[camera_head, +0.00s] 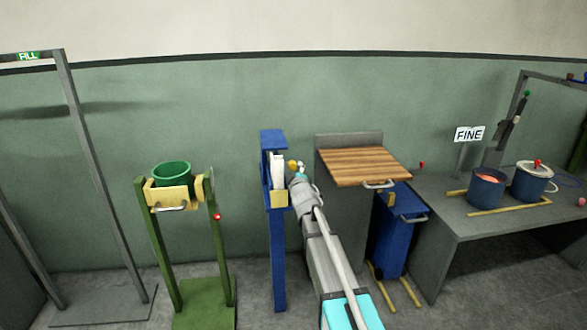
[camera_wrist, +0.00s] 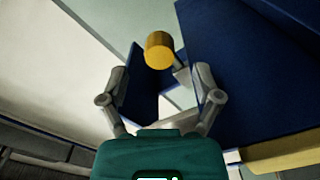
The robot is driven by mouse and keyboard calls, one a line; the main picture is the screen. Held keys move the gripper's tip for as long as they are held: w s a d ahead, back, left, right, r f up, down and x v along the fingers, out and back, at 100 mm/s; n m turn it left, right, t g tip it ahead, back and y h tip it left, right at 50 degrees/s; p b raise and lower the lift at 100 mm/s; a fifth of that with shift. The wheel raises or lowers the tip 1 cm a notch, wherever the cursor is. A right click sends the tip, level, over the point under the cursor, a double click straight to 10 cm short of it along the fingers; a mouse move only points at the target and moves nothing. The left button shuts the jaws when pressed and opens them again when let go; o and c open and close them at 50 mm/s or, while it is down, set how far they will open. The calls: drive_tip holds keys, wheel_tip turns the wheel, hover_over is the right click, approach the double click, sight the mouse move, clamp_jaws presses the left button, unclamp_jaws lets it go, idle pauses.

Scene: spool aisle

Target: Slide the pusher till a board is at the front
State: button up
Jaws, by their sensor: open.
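A narrow blue holder on a post (camera_head: 273,140) stands in the middle of the head view, with upright white boards (camera_head: 278,170) in it and a yellow lip at its front. A yellow knob (camera_head: 293,166), which looks like the pusher's, shows beside the holder. The knob also shows in the wrist view (camera_wrist: 158,50), on a short grey stem. My gripper (camera_wrist: 160,85) is open, its fingers spread on either side below the knob. In the head view my gripper is small and partly hidden by my arm; whether it touches the knob cannot be told.
A green stand with a green bucket (camera_head: 172,174) is to the left. To the right are a grey cabinet with a wooden top (camera_head: 365,165), a blue bin (camera_head: 393,240) and a grey table (camera_head: 440,205) with pots. Floor shows between the stands.

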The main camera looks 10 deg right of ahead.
sight(293, 168)
drive_tip(key=shift+w, duration=1.95)
clamp_jaws()
